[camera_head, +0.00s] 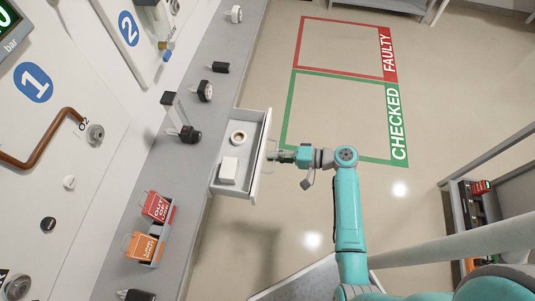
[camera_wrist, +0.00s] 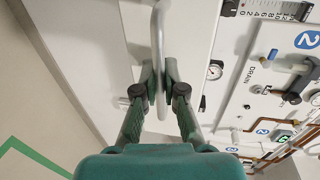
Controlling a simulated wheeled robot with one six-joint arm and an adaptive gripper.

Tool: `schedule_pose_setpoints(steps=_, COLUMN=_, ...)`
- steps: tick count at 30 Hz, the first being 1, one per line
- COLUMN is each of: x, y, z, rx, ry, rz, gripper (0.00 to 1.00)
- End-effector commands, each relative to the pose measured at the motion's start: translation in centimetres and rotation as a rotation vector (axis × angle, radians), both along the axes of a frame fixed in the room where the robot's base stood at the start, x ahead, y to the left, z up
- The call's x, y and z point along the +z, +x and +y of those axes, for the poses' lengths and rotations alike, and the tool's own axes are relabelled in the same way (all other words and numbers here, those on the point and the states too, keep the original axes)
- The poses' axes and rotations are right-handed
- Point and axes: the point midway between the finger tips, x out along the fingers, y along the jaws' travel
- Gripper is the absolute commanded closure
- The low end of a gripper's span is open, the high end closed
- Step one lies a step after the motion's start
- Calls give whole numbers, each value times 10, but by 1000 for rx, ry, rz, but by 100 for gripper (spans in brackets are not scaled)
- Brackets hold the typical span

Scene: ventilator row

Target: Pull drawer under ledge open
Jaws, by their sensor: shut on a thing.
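The drawer (camera_head: 223,188) under the grey ledge (camera_head: 192,163) stands pulled out, its inside open to view. A white block (camera_head: 229,168) and a ring-shaped roll (camera_head: 239,138) lie in it. My gripper (camera_head: 272,156) is at the front of the drawer, on its right side in the head view. In the wrist view my gripper (camera_wrist: 161,88) is shut on the drawer's pale bar handle (camera_wrist: 157,55), with a finger on each side of the bar. The white drawer front (camera_wrist: 105,40) fills the area behind the handle.
On the ledge are a holder with a red tag (camera_head: 157,207) and an orange tag (camera_head: 141,247), plus several black knobs. The floor right of the drawer is open, with a green CHECKED box (camera_head: 345,115) and a red FAULTY box (camera_head: 345,48). A tool cart (camera_head: 478,205) stands at right.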

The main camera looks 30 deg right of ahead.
Motion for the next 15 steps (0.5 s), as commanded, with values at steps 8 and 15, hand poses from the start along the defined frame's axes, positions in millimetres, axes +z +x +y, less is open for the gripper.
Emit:
schedule_pose_setpoints(steps=8, x=0, y=-6, z=-7, rx=-1, ry=-1, rz=0, gripper=100)
schedule_pose_setpoints(steps=15, x=0, y=-6, z=-7, rx=-1, ry=0, rz=1, gripper=65)
